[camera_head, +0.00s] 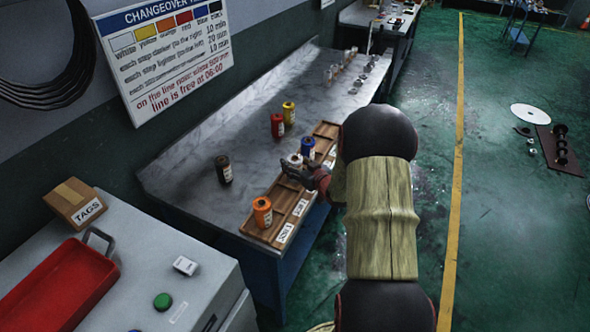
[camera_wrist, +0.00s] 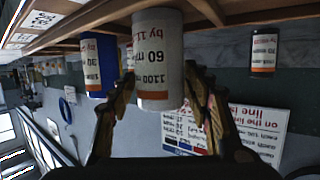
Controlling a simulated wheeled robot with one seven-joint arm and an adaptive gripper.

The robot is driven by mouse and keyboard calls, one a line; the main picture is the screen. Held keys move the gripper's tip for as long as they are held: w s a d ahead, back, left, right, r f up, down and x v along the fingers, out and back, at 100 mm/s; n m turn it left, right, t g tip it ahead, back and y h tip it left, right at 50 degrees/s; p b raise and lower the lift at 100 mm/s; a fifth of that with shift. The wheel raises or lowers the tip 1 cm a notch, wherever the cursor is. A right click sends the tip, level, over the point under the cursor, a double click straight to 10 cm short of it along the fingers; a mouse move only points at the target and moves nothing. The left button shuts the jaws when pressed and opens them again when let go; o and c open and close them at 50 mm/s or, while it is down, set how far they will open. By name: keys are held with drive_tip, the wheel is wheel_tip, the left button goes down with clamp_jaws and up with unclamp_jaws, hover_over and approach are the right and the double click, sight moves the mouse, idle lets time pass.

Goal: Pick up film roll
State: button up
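A white film roll (camera_head: 295,158) stands at the tray (camera_head: 257,228) along the bench's front edge. In the wrist view, which is upside down, the white roll (camera_wrist: 158,50) with a printed label fills the space between the two fingers of my gripper (camera_wrist: 160,85). The fingers lie close on both sides of it; whether they touch it I cannot tell. In the head view my gripper (camera_head: 302,175) is at the white roll and partly hides it. A blue roll (camera_head: 308,147) stands just beyond, and an orange roll (camera_head: 262,211) stands at the tray's near end.
A black roll (camera_head: 223,169), a red roll (camera_head: 277,125) and a yellow roll (camera_head: 289,112) stand on the bench behind the tray. A grey cabinet with a red bin (camera_head: 62,285) stands at the near left. Bare bench top lies between the rolls and the wall.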

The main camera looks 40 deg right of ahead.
drive_tip(key=c, duration=1)
drive_tip(key=shift+o, duration=0.2)
